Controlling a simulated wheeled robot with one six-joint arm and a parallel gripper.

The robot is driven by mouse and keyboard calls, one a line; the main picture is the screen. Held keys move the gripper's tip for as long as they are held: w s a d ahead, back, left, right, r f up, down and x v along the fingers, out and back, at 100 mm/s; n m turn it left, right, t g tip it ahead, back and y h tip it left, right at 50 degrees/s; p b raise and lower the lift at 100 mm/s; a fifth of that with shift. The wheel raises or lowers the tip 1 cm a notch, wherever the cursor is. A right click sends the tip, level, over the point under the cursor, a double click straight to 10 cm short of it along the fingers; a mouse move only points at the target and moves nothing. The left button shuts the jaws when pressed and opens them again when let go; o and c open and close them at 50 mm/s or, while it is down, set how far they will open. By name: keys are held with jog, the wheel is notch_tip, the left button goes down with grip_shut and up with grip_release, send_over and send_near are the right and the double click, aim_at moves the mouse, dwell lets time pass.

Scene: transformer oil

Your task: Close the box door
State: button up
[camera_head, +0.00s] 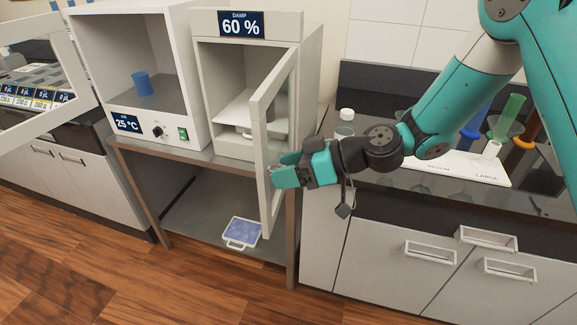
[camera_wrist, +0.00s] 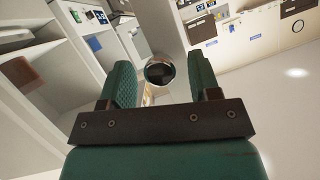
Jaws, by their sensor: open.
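The DAMP box (camera_head: 310,70) with the 60 % display stands on a metal table, and its glass-panelled door (camera_head: 261,140) is swung open toward me. My gripper (camera_head: 275,177) is at the door's lower part, on its right side, with its fingers pointing left at the frame. In the wrist view the open fingers (camera_wrist: 160,80) stand either side of a round metal knob (camera_wrist: 160,70) on the white door frame (camera_wrist: 164,25). Contact with the knob cannot be told. The knob is hidden by my gripper in the head view.
Left of it, a 25 °C box (camera_head: 175,100) holds a blue cup (camera_head: 142,83); its door (camera_head: 75,65) also stands open. A blue-and-white tray (camera_head: 241,233) lies on the lower shelf. The right counter carries a jar (camera_head: 345,122) and funnels on a white stand (camera_head: 480,170).

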grip_shut()
